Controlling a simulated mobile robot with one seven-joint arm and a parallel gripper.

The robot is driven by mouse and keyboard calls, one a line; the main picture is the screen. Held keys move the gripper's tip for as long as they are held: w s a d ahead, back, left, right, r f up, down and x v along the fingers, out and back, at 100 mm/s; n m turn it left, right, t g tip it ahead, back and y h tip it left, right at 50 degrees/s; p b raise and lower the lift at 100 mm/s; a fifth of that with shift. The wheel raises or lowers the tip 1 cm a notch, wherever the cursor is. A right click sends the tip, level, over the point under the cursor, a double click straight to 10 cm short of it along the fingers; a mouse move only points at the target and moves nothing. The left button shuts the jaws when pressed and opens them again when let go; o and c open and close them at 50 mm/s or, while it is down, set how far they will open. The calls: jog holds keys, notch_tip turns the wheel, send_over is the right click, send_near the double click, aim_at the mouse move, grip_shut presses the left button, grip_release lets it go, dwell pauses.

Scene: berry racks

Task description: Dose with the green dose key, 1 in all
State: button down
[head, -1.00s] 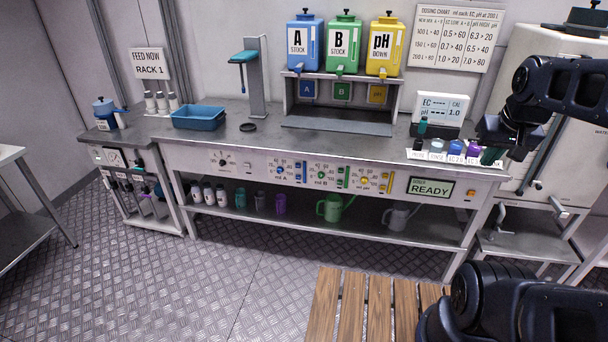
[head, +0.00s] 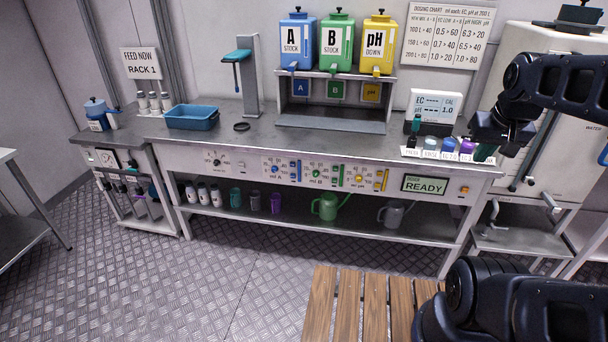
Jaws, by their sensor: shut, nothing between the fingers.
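The dosing panel (head: 250,167) runs along the bench's front edge. Its green section has a round green knob (head: 316,173) and an upright green strip (head: 339,176); I cannot tell at this size which part is the dose key. Above it on the shelf stands the green B stock tank (head: 337,45). My gripper (head: 490,148) is shut and empty, over the bench's right end beside the small bottles, well to the right of the green section. Its fingertips are dark and hard to make out. The panel's display (head: 428,185) reads READY.
Blue A (head: 298,45) and yellow pH (head: 379,45) tanks flank B. Capped bottles (head: 449,148) and an EC meter (head: 434,106) stand near my gripper. A blue tray (head: 192,117) is at left. A slatted wooden surface (head: 345,305) lies in front. The floor before the bench is open.

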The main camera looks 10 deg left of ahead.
aim_at(334, 181)
jog(key=w+a+f+n+g+h, duration=0.1)
jog(key=w+f+h, duration=0.1)
jog(key=w, duration=0.7)
jog(key=w+a+f+n+g+h, duration=0.1)
jog(key=w+f+h, duration=0.1)
jog(key=w, duration=0.6)
jog(key=w+a+f+n+h, duration=0.1)
jog(key=w+a+f, duration=0.35)
jog(key=w, duration=0.25)
jog(key=w+a+f+n+h, duration=0.1)
jog(key=w+a+f+h, duration=0.1)
jog(key=w+a+f, duration=0.35)
jog(key=w+a+f+n+t, duration=0.2)
jog(key=w+a+f, duration=0.35)
jog(key=f, duration=0.25)
jog(key=w+a+f+n+t, duration=0.2)
jog(key=w+a+f, duration=0.35)
jog(key=f, duration=0.25)
jog(key=a+f+n+t, duration=0.1)
jog(key=a+f+n, duration=0.1)
jog(key=a+f, duration=0.5)
jog(key=a+f+n+t, duration=0.2)
jog(key=a+f, duration=0.4)
jog(key=f, duration=0.8)
jog(key=shift+s+a+n+y, duration=0.3)
jog(key=shift+s+a, duration=0.05)
jog(key=shift+w, duration=0.15)
jog(key=shift+w, duration=4.25)
